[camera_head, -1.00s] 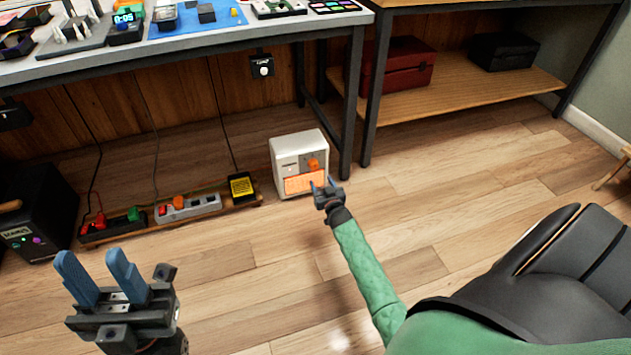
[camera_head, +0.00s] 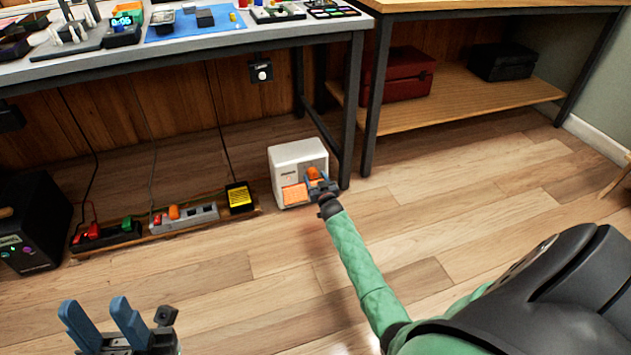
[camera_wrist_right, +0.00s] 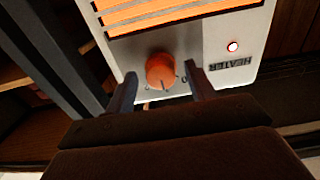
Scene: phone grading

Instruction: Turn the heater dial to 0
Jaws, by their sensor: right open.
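The white heater (camera_head: 287,160) stands on the floor by the bench leg, with an orange glowing grille (camera_head: 294,194). Its orange dial (camera_head: 312,173) is on the front face; in the right wrist view the dial (camera_wrist_right: 160,71) has a dark pointer line aimed toward the picture's bottom, with a 0 mark to its right. My right gripper (camera_head: 321,184) is at the heater front; in the right wrist view its open fingers (camera_wrist_right: 160,88) stand on either side of the dial, with gaps to it. A small indicator light (camera_wrist_right: 232,46) is lit. My left gripper (camera_head: 100,322) is open and empty, low at left.
A dark bench leg (camera_head: 349,115) is close behind on the right. The floor in front is clear.

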